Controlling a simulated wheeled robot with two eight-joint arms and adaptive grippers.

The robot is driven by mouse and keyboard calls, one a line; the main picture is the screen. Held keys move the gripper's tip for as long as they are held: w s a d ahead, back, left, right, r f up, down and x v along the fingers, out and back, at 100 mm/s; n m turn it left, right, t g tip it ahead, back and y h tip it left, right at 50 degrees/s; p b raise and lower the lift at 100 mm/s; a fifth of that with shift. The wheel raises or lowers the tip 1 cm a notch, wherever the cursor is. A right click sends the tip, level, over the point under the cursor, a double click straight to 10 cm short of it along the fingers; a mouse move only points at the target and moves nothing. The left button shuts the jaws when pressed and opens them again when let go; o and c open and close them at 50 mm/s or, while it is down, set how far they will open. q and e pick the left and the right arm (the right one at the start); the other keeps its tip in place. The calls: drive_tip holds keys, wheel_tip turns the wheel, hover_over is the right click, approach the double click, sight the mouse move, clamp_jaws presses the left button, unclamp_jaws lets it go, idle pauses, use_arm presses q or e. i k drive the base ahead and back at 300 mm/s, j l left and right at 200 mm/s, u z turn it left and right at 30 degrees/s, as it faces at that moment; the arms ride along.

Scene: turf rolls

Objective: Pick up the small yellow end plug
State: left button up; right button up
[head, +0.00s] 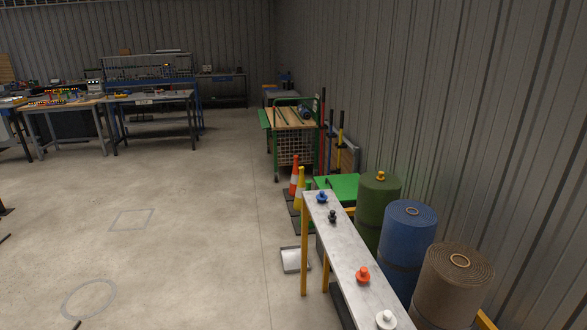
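A small yellow end plug (381,175) sits on top of the upright green turf roll (378,210), at the middle of its upper face. Whether it is seated in the core is too small to tell. Other plugs stand in a row on the narrow grey bench (345,250): a blue plug (322,197), a black plug (332,216), an orange plug (363,275) and a white plug (387,319). Neither of my grippers is in view.
An upright blue roll (408,235) and brown roll (450,285), their core rings showing, stand between bench and corrugated wall. Cones (299,188) and a green trolley (295,140) stand beyond. Workbenches (150,97) are far left. The concrete floor (190,220) is largely clear.

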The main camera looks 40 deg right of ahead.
sight(380, 178)
drive_tip(key=i+z, duration=0.3)
drive_tip(key=i, duration=0.2)
drive_tip(key=i+j+z, duration=0.1)
drive_tip(key=i+z, duration=0.2)
drive_tip(key=i, duration=0.2)
drive_tip(key=i+j+z, duration=0.3)
drive_tip(key=i, duration=0.2)
drive_tip(key=i+z, duration=0.55)
drive_tip(key=z, duration=0.3)
drive_tip(key=i+z, duration=0.4)
drive_tip(key=i+j+z, duration=0.15)
drive_tip(key=z, duration=0.3)
drive_tip(key=i+j+z, duration=0.15)
drive_tip(key=j+z, duration=0.25)
